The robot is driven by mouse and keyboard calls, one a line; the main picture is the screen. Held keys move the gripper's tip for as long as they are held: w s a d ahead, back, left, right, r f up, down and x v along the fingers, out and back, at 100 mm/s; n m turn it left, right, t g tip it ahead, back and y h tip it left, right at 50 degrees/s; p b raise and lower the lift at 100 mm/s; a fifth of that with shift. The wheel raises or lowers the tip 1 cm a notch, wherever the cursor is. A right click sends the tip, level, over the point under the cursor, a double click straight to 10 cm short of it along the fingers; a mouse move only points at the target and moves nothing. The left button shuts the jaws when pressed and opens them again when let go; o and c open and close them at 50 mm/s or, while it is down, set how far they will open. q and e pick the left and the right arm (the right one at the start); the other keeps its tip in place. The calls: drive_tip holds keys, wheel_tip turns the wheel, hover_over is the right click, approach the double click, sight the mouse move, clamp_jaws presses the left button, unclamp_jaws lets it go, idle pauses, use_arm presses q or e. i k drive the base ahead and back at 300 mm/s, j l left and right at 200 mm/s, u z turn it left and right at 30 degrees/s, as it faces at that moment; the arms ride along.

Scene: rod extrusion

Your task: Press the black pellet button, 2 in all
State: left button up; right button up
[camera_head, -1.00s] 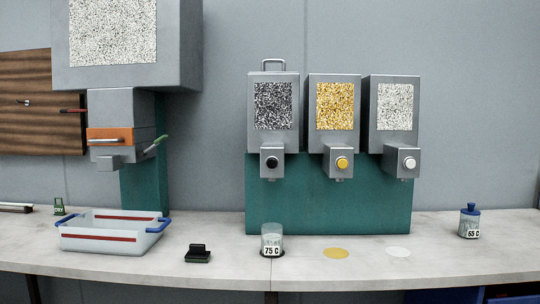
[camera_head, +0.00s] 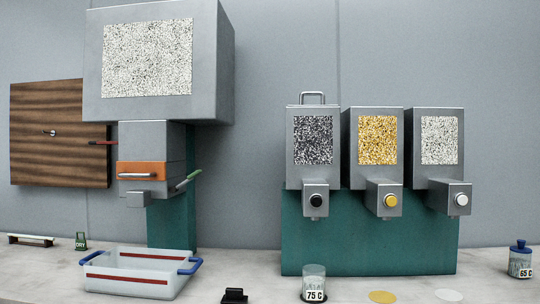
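The black pellet button (camera_head: 316,201) is a round black knob on the front of the left dispenser (camera_head: 313,148), which has a window of dark pellets and a handle on top. A clear cup (camera_head: 314,279) labelled 75 C stands on the counter below that dispenser's outlet. Whether it holds pellets is too small to tell. Neither of my grippers shows in the head view.
Beside it are dispensers with a yellow button (camera_head: 390,201) and a white button (camera_head: 461,200). A clear bin (camera_head: 140,283) with blue handles, a small black block (camera_head: 234,296) and a blue-lidded jar (camera_head: 520,262) stand on the counter. A large hopper (camera_head: 218,70) hangs at left.

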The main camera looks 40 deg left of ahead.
sight(316, 201)
drive_tip(key=j+u, duration=0.25)
drive_tip(key=j, duration=0.4)
drive_tip(key=i+j+u, duration=0.1)
drive_tip(key=j+u, duration=0.2)
drive_tip(key=j, duration=0.35)
